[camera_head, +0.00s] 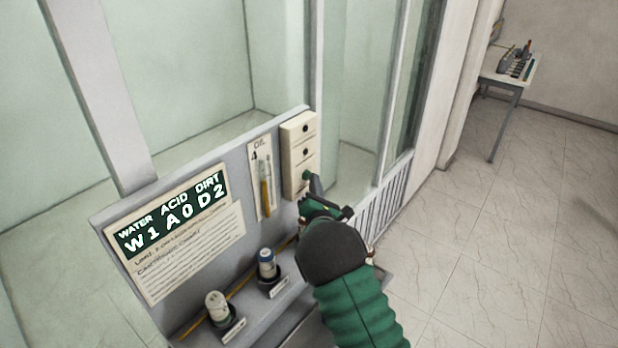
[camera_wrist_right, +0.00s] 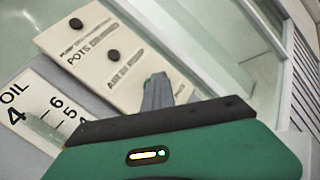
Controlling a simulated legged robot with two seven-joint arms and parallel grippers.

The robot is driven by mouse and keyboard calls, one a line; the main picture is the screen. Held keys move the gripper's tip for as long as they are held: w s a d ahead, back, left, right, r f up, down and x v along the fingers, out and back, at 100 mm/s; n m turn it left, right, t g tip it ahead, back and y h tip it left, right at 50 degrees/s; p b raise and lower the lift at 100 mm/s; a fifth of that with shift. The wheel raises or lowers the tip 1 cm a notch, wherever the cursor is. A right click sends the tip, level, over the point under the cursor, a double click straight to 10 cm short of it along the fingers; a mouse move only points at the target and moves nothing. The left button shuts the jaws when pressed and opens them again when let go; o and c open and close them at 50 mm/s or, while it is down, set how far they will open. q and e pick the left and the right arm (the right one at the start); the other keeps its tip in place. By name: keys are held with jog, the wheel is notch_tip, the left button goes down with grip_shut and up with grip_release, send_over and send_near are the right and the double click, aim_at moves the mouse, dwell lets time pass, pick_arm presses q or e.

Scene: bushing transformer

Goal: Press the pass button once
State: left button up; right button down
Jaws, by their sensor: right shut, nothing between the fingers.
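A cream button box (camera_head: 299,155) is fixed to the right end of the grey panel. It carries two dark round buttons, an upper one (camera_head: 306,128) and a middle one (camera_head: 305,151). At its lower part a small green spot (camera_wrist_right: 148,79) shows behind my fingertips, mostly hidden; it looks like a third button. I cannot read which button is marked pass. My right gripper (camera_head: 310,180) is shut and empty, with its tips at this lower part of the box. Whether they touch it, I cannot tell. The shut fingers (camera_wrist_right: 158,92) also show in the right wrist view. My left gripper is not in view.
The panel also holds a sign with "W1 A0 D2" (camera_head: 172,216), an oil gauge (camera_head: 263,183) and two small jars (camera_head: 267,263) (camera_head: 217,306) on a ledge. Glass panes stand behind. A small table (camera_head: 512,82) stands far right; the floor between is clear.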

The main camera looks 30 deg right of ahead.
jog(key=shift+s, duration=0.25)
jog(key=s, duration=0.1)
jog(key=s+d, duration=0.1)
jog(key=s, duration=0.1)
jog(key=s+d, duration=0.1)
jog(key=s, duration=0.1)
jog(key=shift+s+d, duration=0.15)
jog(key=shift+s, duration=0.05)
dwell(0.6)
jog(key=s+a+f+m+g+y+b, duration=0.3)
jog(key=s+a+f+m+g+y, duration=0.2)
jog(key=s+a+f+m+g, duration=0.6)
jog(key=s+a+f+m+g+y, duration=0.1)
jog(key=s+a+f+m+g, duration=0.1)
jog(key=s+a+m, duration=0.3)
jog(key=s+a+f+m+g+y+b, duration=0.1)
jog(key=s+a+f+m, duration=0.3)
jog(key=s, duration=0.9)
jog(key=a+m+g, duration=0.1)
jog(key=a+m, duration=0.1)
jog(key=m, duration=0.2)
jog(key=shift+y, duration=0.3)
